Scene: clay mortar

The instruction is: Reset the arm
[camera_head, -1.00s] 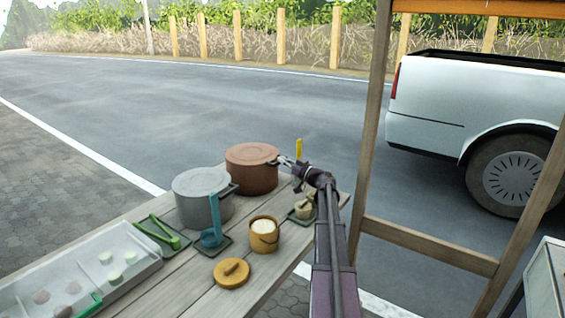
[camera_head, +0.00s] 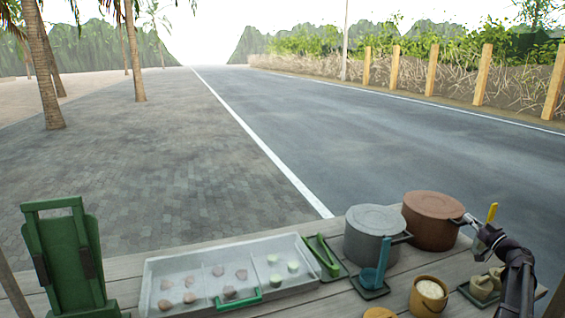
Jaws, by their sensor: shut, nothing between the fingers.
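My arm comes up from the lower right in the head view. My gripper (camera_head: 468,220) is shut and empty, beside the right handle of the brown lidded pot (camera_head: 432,222); I cannot tell whether it touches the pot. A small pale clay mortar (camera_head: 480,288) sits on a dark green mat below my gripper, partly hidden by my arm. A yellow handle (camera_head: 492,212) stands up just behind my wrist, its lower end hidden.
A grey lidded pot (camera_head: 373,238), a blue ladle (camera_head: 378,272) on its rest, green tongs (camera_head: 323,256), and a yellow pail (camera_head: 428,295) crowd the wooden table. A clear-lidded tray (camera_head: 160,268) holds several lumps. A green stand (camera_head: 70,260) is at left.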

